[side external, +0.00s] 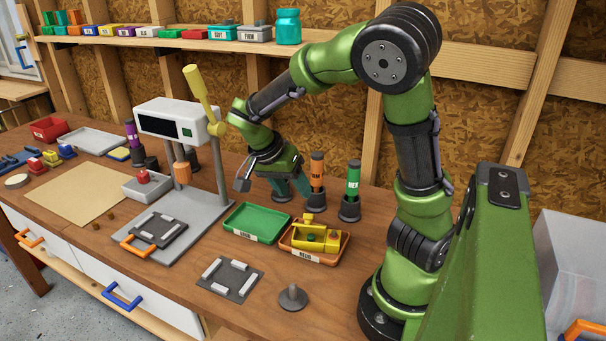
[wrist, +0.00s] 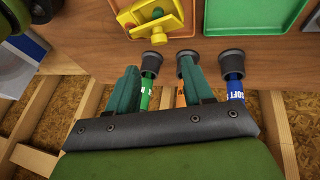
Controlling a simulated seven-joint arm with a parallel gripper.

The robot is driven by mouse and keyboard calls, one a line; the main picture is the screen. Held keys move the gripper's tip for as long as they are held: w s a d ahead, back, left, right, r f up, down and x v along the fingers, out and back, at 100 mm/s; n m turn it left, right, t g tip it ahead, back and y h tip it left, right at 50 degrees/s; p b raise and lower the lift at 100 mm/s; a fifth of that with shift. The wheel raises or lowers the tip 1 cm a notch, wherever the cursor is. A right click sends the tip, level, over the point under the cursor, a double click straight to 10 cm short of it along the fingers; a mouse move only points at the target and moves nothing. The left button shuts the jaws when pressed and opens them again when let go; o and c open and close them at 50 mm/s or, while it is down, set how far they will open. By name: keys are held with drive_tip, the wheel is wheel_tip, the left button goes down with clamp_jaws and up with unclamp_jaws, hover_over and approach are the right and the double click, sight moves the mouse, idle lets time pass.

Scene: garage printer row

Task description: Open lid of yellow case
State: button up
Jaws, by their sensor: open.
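A yellow box-like piece (side external: 316,235) lies in the orange tray (side external: 292,246) labelled REDO, with a green part and a small red spot on it. It is the likeliest yellow case; whether its top is a lid, I cannot tell. It also shows at the top of the wrist view (wrist: 150,32), cut off by the frame edge. My gripper (side external: 289,190) is open and empty, behind the trays near the standing tools. Its two teal fingers (wrist: 160,75) point toward the tool cups in the wrist view, apart from the yellow piece.
Orange (side external: 317,170) and green (side external: 353,180) handled tools stand in dark cups beside my gripper. A green tray (side external: 257,236) sits left of the orange one. The press with a white head (side external: 172,118) and yellow lever (side external: 197,87) stands farther left.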

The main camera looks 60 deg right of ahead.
sight(310, 220)
drive_tip(key=x, duration=0.9)
drive_tip(key=shift+d+f, duration=0.1)
drive_tip(key=shift+f, duration=0.05)
drive_tip(key=shift+c, duration=0.5)
clamp_jaws()
